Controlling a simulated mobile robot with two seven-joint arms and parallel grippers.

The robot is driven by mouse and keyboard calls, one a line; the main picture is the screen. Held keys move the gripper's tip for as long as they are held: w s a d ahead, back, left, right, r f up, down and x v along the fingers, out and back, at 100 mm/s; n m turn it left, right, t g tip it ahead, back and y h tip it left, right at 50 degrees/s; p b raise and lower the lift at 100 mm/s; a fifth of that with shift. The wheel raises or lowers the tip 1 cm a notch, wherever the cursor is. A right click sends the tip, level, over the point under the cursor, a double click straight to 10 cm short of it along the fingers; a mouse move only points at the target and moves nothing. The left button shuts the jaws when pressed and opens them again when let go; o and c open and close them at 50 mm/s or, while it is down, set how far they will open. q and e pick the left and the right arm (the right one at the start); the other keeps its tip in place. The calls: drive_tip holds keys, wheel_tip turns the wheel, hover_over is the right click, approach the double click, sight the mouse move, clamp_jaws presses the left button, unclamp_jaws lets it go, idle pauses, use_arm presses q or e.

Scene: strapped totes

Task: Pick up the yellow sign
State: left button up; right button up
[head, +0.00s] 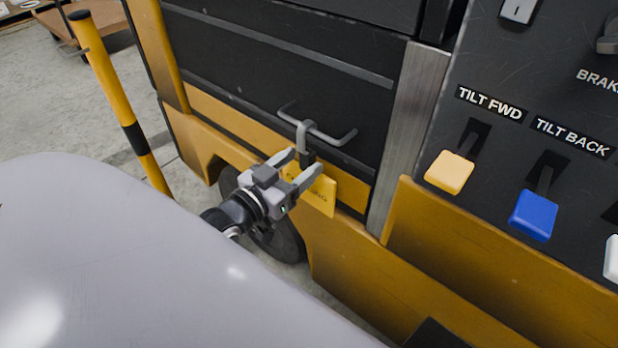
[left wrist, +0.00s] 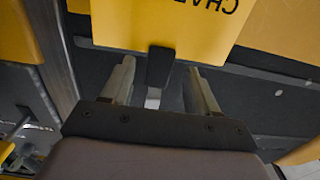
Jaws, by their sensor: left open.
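The yellow sign (head: 318,193) hangs below a grey T-shaped handle (head: 318,134) on the front of a yellow and black vehicle. My left gripper (head: 307,165) is open just in front of the sign's upper part and hides some of its lettering. In the left wrist view the sign (left wrist: 165,22) appears upside down with part of a dark word. A dark tab (left wrist: 159,68) at the sign's edge lies between the two open fingers (left wrist: 160,82). I cannot tell whether the fingers touch it. My right gripper is not in view.
A panel on the right carries a yellow lever (head: 449,172) and a blue lever (head: 534,215). A yellow and black post (head: 120,105) stands at left. A grey metal upright (head: 410,130) stands right of the handle. Open floor (head: 40,100) shows at the far left.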

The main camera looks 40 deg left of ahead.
sight(303, 162)
use_arm(q)
drive_tip(key=shift+w+d+b, duration=0.15)
drive_tip(key=shift+w+b, duration=0.05)
drive_tip(key=shift+w, duration=0.95)
drive_tip(key=shift+w+d+b, duration=0.1)
drive_tip(key=shift+w+b, duration=0.1)
drive_tip(key=shift+w, duration=0.9)
clamp_jaws()
